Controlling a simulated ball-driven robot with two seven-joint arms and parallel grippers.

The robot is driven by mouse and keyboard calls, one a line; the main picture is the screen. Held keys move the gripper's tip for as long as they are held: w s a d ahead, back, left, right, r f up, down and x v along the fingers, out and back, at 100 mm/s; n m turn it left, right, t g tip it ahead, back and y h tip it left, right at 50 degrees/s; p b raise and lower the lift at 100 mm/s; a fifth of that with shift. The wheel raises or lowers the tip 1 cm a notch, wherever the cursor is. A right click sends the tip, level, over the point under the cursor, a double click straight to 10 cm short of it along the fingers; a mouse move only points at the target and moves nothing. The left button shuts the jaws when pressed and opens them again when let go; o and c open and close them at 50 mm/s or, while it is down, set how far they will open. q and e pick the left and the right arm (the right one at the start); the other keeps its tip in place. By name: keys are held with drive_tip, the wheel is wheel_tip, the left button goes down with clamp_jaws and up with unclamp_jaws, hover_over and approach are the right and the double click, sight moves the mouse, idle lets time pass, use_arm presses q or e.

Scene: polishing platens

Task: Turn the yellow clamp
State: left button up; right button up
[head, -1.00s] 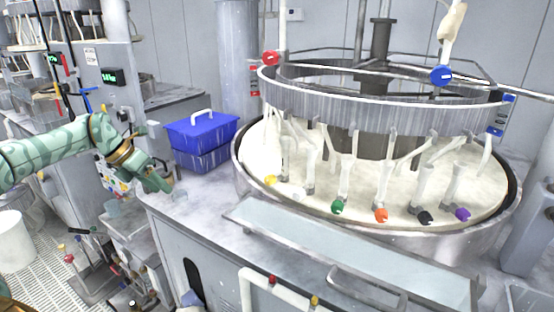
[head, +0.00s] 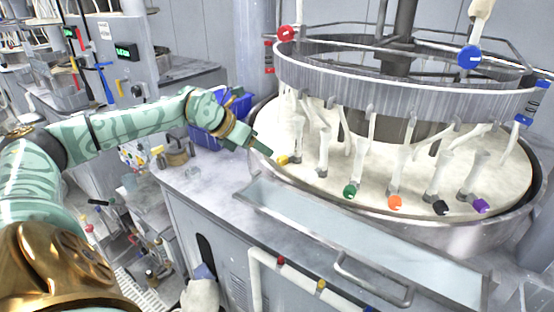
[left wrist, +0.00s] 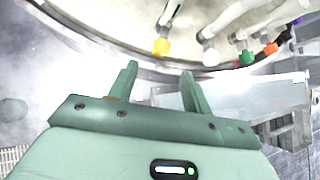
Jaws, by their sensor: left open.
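The yellow clamp (head: 282,160) is at the left end of a row of coloured clamps at the near rim of the round white platen (head: 275,122). In the left wrist view, the yellow clamp (left wrist: 161,46) is at the top, just beyond the fingertips. My left gripper (head: 262,150) is close to it on the left in the head view. Its two fingers are apart and empty in the wrist view (left wrist: 159,70). I see a gap between the fingertips and the clamp.
White (head: 322,172), green (head: 350,190), orange (head: 394,202), black (head: 440,207) and purple (head: 480,205) clamps continue rightward. A pale trough (head: 350,240) with a metal handle lies in front. A blue box (head: 207,138) stands behind my left arm.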

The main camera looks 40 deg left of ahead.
sight(278, 159)
use_arm(q)
drive_tip(key=x, duration=0.7)
drive_tip(key=shift+w+d+f, duration=0.1)
drive_tip(key=shift+w+d, duration=0.05)
drive_tip(key=shift+w, duration=0.1)
drive_tip(key=shift+w+f, duration=0.1)
drive_tip(key=shift+f, duration=0.1)
